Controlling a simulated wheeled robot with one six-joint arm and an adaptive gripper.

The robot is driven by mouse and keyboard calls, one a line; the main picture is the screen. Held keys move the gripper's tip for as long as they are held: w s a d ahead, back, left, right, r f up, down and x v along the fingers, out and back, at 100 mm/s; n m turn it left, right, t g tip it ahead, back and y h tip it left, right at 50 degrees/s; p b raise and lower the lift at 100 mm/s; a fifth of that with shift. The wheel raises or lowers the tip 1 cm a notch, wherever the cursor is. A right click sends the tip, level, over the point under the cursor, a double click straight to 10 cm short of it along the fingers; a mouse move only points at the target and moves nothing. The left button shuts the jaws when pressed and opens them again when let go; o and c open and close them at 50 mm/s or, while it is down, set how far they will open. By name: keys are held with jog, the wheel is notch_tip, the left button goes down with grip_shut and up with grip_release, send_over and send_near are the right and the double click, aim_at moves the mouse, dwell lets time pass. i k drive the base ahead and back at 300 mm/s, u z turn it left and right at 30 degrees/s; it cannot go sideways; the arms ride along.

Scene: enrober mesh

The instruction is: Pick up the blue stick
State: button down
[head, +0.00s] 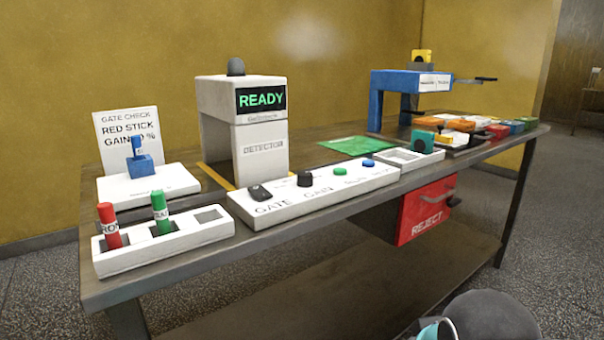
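A short blue stick (137,146) with a white label stands upright in a blue block (140,166). The block sits on a white stand (165,182) at the left of the bench. In front is a white rack (165,248). It holds a red stick (109,226) and a green stick (160,214), and its right slot is empty. My gripper is not in view; only grey and teal parts of what looks like my arm show at the bottom right.
A sign (126,128) reads "GATE CHECK RED STICK GAIN", with a partly hidden figure. The detector (262,160) reads "READY". A control panel (320,192) with knobs and buttons lies along the bench's front edge. A red REJECT box (425,212) hangs below. A blue press (400,82) stands farther right.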

aim_at(136, 142)
jog(key=u, duration=1.9)
jog(key=k, duration=0.1)
jog(key=u, duration=0.05)
